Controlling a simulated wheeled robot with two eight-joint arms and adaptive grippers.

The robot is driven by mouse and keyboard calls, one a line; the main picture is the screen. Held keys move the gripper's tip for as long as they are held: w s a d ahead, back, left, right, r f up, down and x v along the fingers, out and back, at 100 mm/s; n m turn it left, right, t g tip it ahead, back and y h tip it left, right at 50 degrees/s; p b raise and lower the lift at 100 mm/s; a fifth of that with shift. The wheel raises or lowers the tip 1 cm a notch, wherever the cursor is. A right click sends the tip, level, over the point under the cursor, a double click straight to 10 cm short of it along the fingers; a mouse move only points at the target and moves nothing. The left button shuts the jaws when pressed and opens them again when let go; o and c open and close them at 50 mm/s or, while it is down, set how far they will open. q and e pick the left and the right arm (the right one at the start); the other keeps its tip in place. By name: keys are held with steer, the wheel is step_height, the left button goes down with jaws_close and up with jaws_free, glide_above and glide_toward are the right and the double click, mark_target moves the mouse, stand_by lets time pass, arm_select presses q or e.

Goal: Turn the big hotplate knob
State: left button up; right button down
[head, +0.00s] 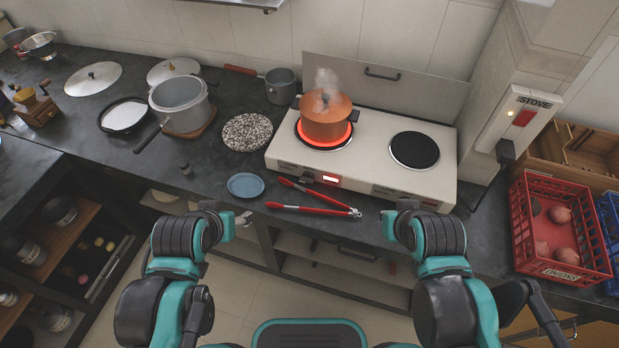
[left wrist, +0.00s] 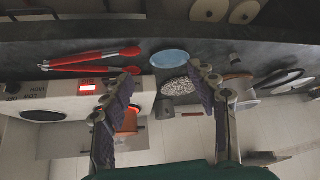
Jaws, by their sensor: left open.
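The white two-burner hotplate (head: 375,160) stands on the dark counter. Its left burner glows red under a steaming orange pot (head: 326,120); its right burner (head: 414,150) is dark and bare. I cannot clearly make out the big knob. My left gripper (head: 243,219) is at the counter's front edge, below the blue plate; its fingers are apart and empty in the left wrist view (left wrist: 160,82). My right gripper (head: 390,214) is small, its jaws unclear.
Red tongs (head: 315,209) lie before the hotplate, next to a blue plate (head: 246,185) and a speckled trivet (head: 247,132). A grey pot (head: 180,94) stands left. A red onion crate (head: 540,264) is at right. A wall switch box (head: 522,116) stands behind.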

stand_by(0.5)
arm_select(q)
steer(key=w+d+r+m+g+p, duration=0.1)
steer(key=w+d+r+g, duration=0.15)
steer(key=w, duration=0.25)
steer(key=m+g+p, duration=0.2)
steer(key=m+g, duration=0.1)
steer(key=g, duration=0.2)
glide_above(307, 179)
step_height(307, 179, down, 6)
step_height(307, 179, down, 8)
steer(key=b, duration=0.2)
steer(key=shift+r+b, duration=0.2)
steer(key=shift+b, duration=0.1)
steer(key=c, duration=1.2)
